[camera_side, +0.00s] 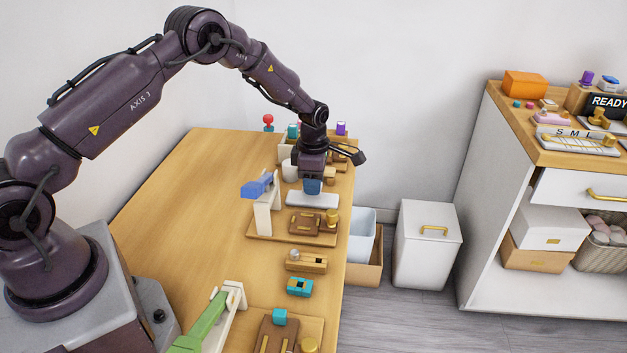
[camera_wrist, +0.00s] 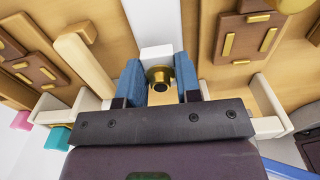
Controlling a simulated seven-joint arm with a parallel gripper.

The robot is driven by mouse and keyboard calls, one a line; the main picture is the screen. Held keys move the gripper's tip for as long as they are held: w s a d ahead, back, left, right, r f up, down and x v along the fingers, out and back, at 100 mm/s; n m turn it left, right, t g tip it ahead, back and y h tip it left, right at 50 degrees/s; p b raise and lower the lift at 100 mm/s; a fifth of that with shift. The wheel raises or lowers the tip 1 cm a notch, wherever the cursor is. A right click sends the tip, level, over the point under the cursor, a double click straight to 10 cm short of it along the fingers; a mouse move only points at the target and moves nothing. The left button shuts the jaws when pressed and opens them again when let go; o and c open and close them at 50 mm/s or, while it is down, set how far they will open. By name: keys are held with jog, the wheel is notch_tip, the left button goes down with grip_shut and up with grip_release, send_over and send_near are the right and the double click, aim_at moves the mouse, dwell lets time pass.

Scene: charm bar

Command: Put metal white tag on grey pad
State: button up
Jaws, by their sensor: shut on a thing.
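My gripper (camera_side: 312,187) points down with its blue fingers over a pale grey-white slab (camera_side: 325,201) on the wooden table. I cannot tell for sure that this slab is the grey pad. In the wrist view my gripper (camera_wrist: 159,72) is shut on a white piece (camera_wrist: 155,52) with a brass round part between the fingers; this looks like the metal white tag. In the side view the tag is hidden by the fingers, and its gap to the slab cannot be told.
A white stand with a blue lever (camera_side: 257,187) is close left of my gripper. A brown fixture with a brass knob (camera_side: 305,223) stands in front. Teal (camera_side: 300,287) and wooden blocks (camera_side: 306,261) lie nearer. Bins are beyond the right table edge. The table's left part is clear.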

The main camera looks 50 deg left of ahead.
jog(key=shift+f, duration=1.05)
dwell(1.6)
jog(key=o, duration=0.9)
notch_tip(320, 180, up, 13)
dwell(0.4)
